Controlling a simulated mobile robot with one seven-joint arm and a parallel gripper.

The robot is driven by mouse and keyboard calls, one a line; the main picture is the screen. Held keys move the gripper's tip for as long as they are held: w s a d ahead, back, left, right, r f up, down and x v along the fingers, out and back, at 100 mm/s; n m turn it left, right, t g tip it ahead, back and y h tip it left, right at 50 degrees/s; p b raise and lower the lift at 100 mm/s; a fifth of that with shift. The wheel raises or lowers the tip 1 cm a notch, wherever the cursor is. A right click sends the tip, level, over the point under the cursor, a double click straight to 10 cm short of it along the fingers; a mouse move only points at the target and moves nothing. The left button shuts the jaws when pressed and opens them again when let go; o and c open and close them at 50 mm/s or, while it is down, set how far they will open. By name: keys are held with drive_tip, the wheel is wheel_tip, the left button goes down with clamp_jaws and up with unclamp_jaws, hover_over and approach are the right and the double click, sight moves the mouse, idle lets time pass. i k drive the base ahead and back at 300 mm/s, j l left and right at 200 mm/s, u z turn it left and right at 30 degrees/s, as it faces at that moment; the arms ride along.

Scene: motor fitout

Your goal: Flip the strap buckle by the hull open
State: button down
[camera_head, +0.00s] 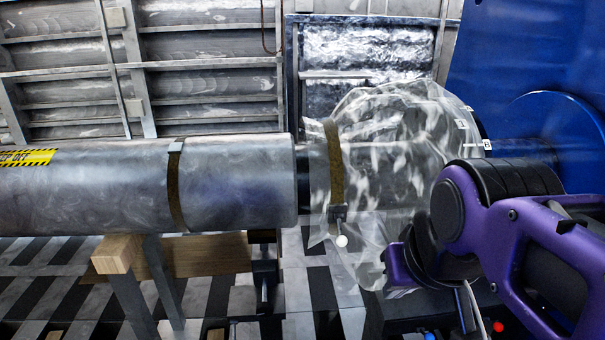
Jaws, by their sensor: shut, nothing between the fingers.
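The strap buckle by the hull (337,213) is a small dark block on a brown strap (335,160). The strap goes round the narrow end of a clear, wrinkled plastic cover (390,120), beside the blue hull (530,50). A short lever with a pale round knob (342,240) hangs down from the buckle. My purple and black arm fills the lower right, in front of part of the cover and hull, apart from the buckle. I cannot make out the gripper's fingers in this view.
A long grey metal cylinder (80,190) lies at the left, with its own brown strap (175,190) and small clasp (175,146). Wooden blocks (119,252) and metal legs stand below it. Space in front of the buckle looks clear.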

sight(342, 241)
drive_tip(key=i, duration=0.35)
drive_tip(key=l+u, duration=0.1)
drive_tip(key=u, duration=1)
drive_tip(key=k+l+z, duration=0.1)
drive_tip(key=i+j+u, duration=0.15)
